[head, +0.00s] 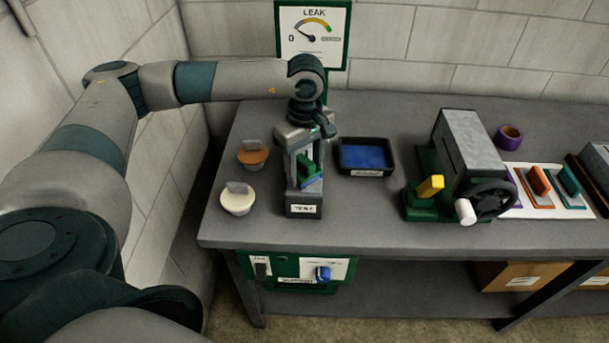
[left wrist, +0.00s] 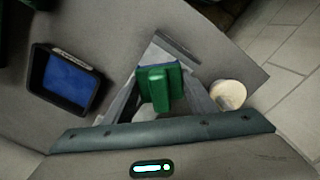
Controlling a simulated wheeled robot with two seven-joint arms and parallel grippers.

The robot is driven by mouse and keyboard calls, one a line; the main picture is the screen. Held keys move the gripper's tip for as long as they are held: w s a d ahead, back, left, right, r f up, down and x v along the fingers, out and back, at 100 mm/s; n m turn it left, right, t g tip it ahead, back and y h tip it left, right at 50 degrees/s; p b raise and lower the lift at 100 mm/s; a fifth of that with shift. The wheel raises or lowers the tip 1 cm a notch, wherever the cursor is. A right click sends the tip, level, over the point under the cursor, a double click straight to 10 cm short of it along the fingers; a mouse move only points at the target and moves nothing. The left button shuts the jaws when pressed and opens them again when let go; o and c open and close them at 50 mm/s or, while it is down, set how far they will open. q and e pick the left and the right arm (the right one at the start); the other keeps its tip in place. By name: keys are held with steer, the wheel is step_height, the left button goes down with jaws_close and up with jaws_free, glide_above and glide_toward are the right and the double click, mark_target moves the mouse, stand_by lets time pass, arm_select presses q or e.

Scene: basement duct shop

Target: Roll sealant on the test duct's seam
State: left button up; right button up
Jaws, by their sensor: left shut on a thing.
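The test duct (head: 303,196) is a grey box near the left end of the bench, with a white label on its front. My left gripper (head: 306,170) is above it, pointing down and shut on a green-handled roller (left wrist: 157,88). A little blue shows under the green handle in the head view, low over or touching the duct's top; I cannot tell which. The seam is hidden by the gripper and tool. A black tray (head: 392,160) with a blue layer inside, likely sealant, stands just right of the duct. My right gripper is not in view.
Left of the duct stand a tub with an orange top (head: 252,155) and a cream tub (head: 237,203). A leak gauge (head: 313,35) stands behind. A crank machine (head: 462,150), purple tape roll (head: 509,136) and coloured tools on a white sheet (head: 545,205) are right.

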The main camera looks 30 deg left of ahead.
arm_select(q)
steer(key=shift+w, duration=0.15)
steer(key=shift+w+a+f+b, duration=0.1)
steer(key=shift+w+a+b, duration=0.5)
steer(key=shift+w+b, duration=0.2)
steer(key=shift+w+a+b, duration=0.3)
steer(key=shift+w+a, duration=0.1)
steer(key=shift+w, duration=0.3)
steer(key=shift+w+a, duration=0.1)
steer(key=shift+w, duration=0.05)
steer(key=shift+w+a+b, duration=0.4)
steer(key=shift+w+b, duration=0.25)
steer(key=shift+w, duration=0.05)
steer(key=shift+w+a+b, duration=0.3)
steer(key=shift+w+a, duration=0.1)
steer(key=shift+w, duration=0.25)
steer(key=shift+w+a, duration=0.1)
